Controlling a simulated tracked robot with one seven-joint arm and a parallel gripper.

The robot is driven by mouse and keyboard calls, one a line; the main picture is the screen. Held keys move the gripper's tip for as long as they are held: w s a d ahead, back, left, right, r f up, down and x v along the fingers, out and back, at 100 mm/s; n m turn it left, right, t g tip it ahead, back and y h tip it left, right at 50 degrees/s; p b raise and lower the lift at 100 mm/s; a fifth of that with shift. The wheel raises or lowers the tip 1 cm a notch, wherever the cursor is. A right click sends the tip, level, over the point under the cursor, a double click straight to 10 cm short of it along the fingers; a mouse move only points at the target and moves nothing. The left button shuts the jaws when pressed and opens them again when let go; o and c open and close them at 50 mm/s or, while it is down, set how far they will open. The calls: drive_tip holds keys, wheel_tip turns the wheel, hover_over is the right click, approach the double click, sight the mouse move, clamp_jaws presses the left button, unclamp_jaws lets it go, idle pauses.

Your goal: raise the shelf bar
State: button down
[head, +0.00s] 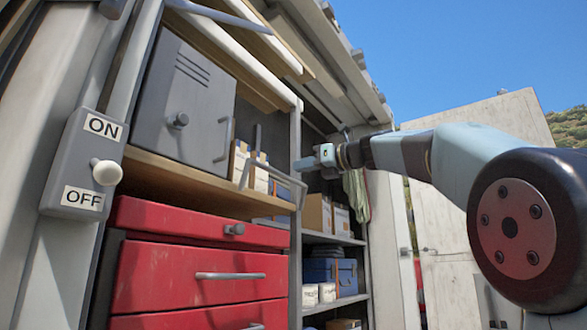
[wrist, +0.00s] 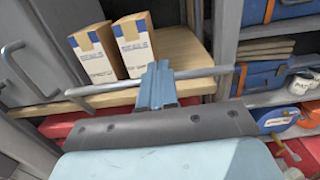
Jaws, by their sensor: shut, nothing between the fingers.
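The shelf bar (head: 272,172) is a thin grey rail across the front of the wooden shelf, before the cartons. In the wrist view the bar (wrist: 205,73) runs nearly level across the picture, and my fingers cover its middle. My gripper (head: 302,164) is at the right end of the bar in the head view, close to it. In the wrist view my gripper (wrist: 158,68) has its blue fingers together, pointing toward the shelf, with nothing held. I cannot tell whether the fingers touch the bar or are above or below it.
Two cartons (wrist: 97,55) stand on the wooden shelf (wrist: 190,50) behind the bar. A grey cabinet (head: 185,95) is left of them, above red drawers (head: 200,275). Shelves with blue cases (head: 330,272) are to the right. An ON/OFF switch (head: 105,172) is at far left.

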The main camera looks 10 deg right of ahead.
drive_tip(key=s+d+r, duration=0.4)
drive_tip(key=d+r, duration=0.2)
drive_tip(key=r, duration=0.1)
approach(285, 176)
drive_tip(key=x, duration=0.6)
drive_tip(key=shift+w+a, duration=0.15)
drive_tip(key=shift+a, duration=0.1)
drive_tip(key=shift+w+a, duration=0.1)
idle(0.5)
drive_tip(key=shift+r, duration=0.1)
drive_tip(key=shift+w+a+r, duration=0.6)
drive_tip(key=shift+a+r, duration=0.05)
drive_tip(key=shift+a, duration=0.15)
drive_tip(key=s+d+r, duration=0.3)
drive_tip(key=s+d, duration=0.5)
drive_tip(key=d, duration=0.2)
drive_tip(key=shift+s+d+r, duration=0.25)
drive_tip(key=shift+s+d, duration=0.05)
